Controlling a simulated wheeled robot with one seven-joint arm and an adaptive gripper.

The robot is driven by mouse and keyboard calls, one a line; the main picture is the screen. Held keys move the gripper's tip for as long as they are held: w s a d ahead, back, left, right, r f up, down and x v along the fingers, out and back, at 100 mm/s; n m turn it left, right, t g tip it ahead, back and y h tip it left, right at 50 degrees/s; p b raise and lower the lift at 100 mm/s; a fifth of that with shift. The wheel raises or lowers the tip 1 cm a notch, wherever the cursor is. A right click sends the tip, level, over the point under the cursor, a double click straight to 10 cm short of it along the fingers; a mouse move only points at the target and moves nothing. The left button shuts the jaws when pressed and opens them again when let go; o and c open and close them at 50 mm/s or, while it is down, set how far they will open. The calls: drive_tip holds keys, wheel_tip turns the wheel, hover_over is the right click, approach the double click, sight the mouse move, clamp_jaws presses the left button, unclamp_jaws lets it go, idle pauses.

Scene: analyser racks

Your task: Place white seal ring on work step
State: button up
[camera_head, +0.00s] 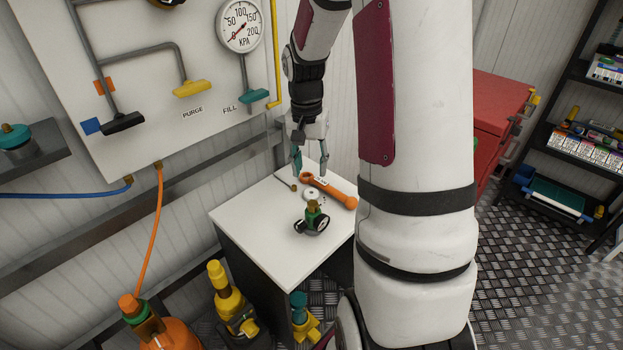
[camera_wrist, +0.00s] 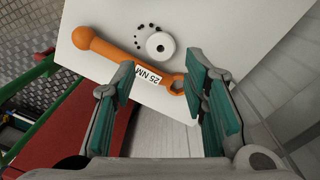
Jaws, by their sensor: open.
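A white seal ring (camera_head: 310,194) with a dark centre hole lies flat on a white tabletop (camera_head: 262,225). It also shows in the wrist view (camera_wrist: 160,46), beyond the fingertips. My gripper (camera_head: 311,172) is open and empty, pointing down above the back of the tabletop. In the wrist view its teal-padded fingers (camera_wrist: 160,78) stand apart on either side of an orange wrench marked 25 NM, short of the ring. I cannot tell which surface is the work step; the white tabletop is the only raised work surface near the ring.
The orange wrench (camera_head: 328,189) lies right beside the ring. Several small black rings or dots (camera_wrist: 139,37) lie next to it. A green and black regulator with a gauge (camera_head: 313,219) stands in front. A gauge panel (camera_head: 150,80) stands behind.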

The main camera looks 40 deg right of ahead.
drive_tip(key=s+a+r+n+t, duration=0.1)
drive_tip(key=s+a+r+n, duration=0.55)
drive_tip(key=a+r, duration=0.75)
drive_tip(key=s+a+n+t, duration=0.1)
drive_tip(key=s+a+n, duration=0.1)
drive_tip(key=s+a, duration=0.2)
drive_tip(key=s+a+r+n, duration=0.1)
drive_tip(key=s+a+n, duration=0.2)
drive_tip(key=s, duration=0.8)
drive_tip(key=shift+s+a+r+t, duration=0.15)
drive_tip(key=shift+s+a+t, duration=0.2)
drive_tip(key=shift+a, duration=0.75)
drive_tip(key=shift+w, duration=0.15)
wheel_tip(320, 180, up, 9)
drive_tip(key=t+p, duration=0.2)
drive_tip(key=p, duration=0.5)
drive_tip(key=shift+p, duration=0.4)
